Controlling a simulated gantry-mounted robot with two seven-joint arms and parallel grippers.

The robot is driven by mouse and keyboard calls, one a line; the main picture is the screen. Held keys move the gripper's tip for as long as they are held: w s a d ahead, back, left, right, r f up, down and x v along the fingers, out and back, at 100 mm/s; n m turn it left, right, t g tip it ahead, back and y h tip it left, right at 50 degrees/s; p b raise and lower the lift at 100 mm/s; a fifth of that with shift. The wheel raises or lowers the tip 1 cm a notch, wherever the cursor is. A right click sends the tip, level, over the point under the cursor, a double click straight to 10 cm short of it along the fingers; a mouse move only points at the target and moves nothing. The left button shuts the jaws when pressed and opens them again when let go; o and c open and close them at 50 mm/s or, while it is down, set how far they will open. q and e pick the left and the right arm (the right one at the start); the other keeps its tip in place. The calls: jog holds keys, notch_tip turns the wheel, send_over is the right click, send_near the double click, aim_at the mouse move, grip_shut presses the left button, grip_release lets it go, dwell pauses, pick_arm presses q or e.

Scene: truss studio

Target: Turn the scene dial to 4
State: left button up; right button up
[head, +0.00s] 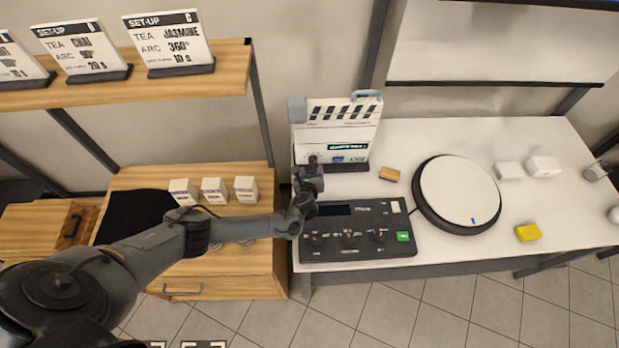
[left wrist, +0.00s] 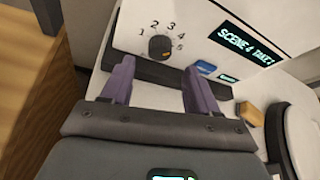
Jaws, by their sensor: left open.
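The scene dial (left wrist: 159,46) is a dark round knob with a small yellow mark, on the white face of the slate (left wrist: 125,30). The numbers 1 to 5 run around it; its exact pointing is too small to tell. The slate's display (left wrist: 243,45) reads SCENE 4 and TAKE, with the last character unclear. In the head view the slate (head: 345,125) stands upright at the table's left back, and my arm hides its lower left. My left gripper (head: 312,164) is in front of that corner. In the left wrist view its purple fingers (left wrist: 156,68) are apart, empty, just below the dial.
A black control console (head: 357,244) lies below my gripper. A round turntable (head: 460,192) is to its right, with a small tan block (head: 390,174) between. A wooden shelf (head: 150,82) with set-up cards (head: 168,42) is at upper left.

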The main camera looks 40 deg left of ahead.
pick_arm(q)
jog(key=p+v, duration=0.1)
jog(key=v, duration=0.5)
jog(key=shift+s+d+r, duration=0.1)
jog(key=shift+s+d, duration=0.05)
dwell(0.3)
